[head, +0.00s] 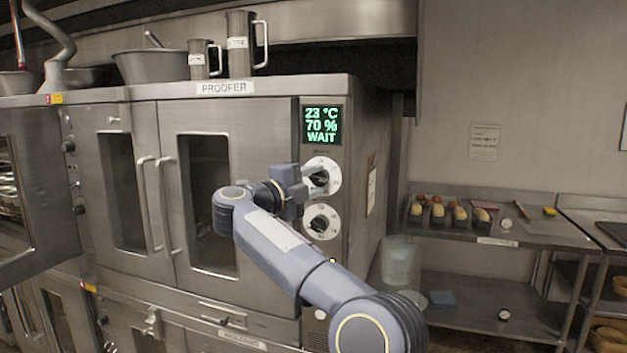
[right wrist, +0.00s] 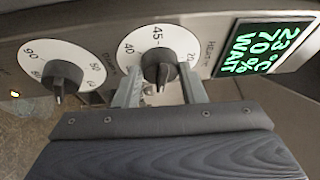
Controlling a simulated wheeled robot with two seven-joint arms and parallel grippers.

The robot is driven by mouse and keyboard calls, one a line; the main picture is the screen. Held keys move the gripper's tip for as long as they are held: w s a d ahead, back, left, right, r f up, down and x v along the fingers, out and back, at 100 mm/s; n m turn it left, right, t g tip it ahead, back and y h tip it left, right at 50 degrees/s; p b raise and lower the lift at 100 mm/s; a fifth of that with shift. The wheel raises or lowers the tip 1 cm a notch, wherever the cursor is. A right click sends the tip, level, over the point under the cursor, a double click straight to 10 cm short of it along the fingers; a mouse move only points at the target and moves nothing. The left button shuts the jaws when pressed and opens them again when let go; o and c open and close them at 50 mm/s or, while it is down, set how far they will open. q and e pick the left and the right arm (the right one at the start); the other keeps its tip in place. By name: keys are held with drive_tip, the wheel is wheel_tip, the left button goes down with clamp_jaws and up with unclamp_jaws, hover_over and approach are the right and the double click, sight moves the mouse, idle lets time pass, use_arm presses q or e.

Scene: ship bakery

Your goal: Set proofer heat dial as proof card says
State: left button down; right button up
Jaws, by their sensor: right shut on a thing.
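The proofer (head: 150,190) is a steel cabinet with a sign reading PROOFER. Its green display (head: 322,125) reads 23 °C, 70 % and WAIT. Below it is the upper dial, the heat dial (head: 326,165), white with a black knob. In the right wrist view the heat dial (right wrist: 165,38) shows numbers including 45 and 40, and the knob's pointer faces down between the fingers. My right gripper (head: 303,181) is shut on this knob. A clipboard card (head: 371,185) hangs on the proofer's right side, its text unreadable. My left gripper is not in view.
A second dial (head: 321,223), also seen in the right wrist view (right wrist: 62,68), sits just below the heat dial. A proofer door stands open at far left. A steel table (head: 470,232) with loaf tins stands at right. A paper notice (head: 485,142) is on the wall.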

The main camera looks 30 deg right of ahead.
drive_tip(key=shift+m+y, duration=0.3)
drive_tip(key=shift+m, duration=0.4)
drive_tip(key=o, duration=1)
drive_tip(key=b+v, duration=0.1)
drive_tip(key=v, duration=0.6)
drive_tip(key=shift+a, duration=0.4)
drive_tip(key=shift+s+r, duration=0.1)
